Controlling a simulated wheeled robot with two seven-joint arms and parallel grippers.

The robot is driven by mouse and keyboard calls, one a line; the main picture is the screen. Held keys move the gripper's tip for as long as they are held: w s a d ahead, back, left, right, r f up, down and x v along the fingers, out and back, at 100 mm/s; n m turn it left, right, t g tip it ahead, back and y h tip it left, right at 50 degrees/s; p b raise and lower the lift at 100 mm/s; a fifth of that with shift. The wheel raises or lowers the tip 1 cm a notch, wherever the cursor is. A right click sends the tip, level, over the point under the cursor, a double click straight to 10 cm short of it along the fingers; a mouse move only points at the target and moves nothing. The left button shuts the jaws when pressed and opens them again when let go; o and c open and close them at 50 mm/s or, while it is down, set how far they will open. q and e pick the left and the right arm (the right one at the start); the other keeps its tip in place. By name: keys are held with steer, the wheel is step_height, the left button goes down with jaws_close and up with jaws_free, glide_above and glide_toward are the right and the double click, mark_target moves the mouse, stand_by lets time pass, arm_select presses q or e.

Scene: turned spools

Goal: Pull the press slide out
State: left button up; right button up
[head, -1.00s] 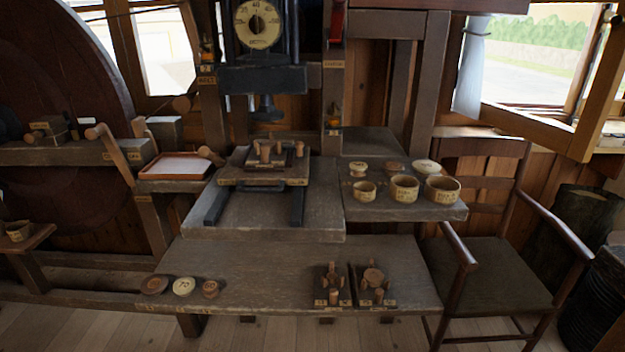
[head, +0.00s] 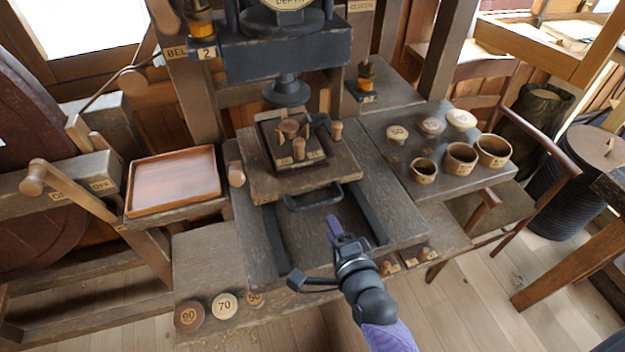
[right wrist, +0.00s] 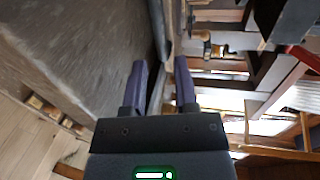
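The press slide (head: 347,166) is a wooden plate on dark rails, below the press. A black bar handle (head: 313,203) is on its front edge. A small dark tray with turned wooden pieces (head: 287,130) sits on the slide. My right gripper (head: 333,228) is just in front of the handle in the head view, over the bed between the rails. In the right wrist view my right gripper (right wrist: 160,70) shows two purple fingers apart, with nothing clearly held between them. I cannot tell whether they touch the handle. My left gripper is out of view.
Several cups and discs stand on the right shelf, including a cup (head: 460,158). An empty wooden tray (head: 174,181) lies at left. Numbered discs (head: 224,305) lie front left. A chair (head: 545,165) stands at right.

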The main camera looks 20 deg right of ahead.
mark_target(320, 200)
steer(key=x, duration=0.1)
steer(key=b+x, duration=0.1)
steer(key=shift+w+d+f, duration=0.2)
steer(key=shift+w+d, duration=0.1)
steer(key=b+x, duration=0.2)
steer(key=x, duration=0.3)
steer(key=shift+w+f, duration=0.1)
steer(key=shift+w, duration=0.2)
steer(key=shift+w+a, duration=0.1)
steer(key=shift+w, duration=0.25)
jaws_close()
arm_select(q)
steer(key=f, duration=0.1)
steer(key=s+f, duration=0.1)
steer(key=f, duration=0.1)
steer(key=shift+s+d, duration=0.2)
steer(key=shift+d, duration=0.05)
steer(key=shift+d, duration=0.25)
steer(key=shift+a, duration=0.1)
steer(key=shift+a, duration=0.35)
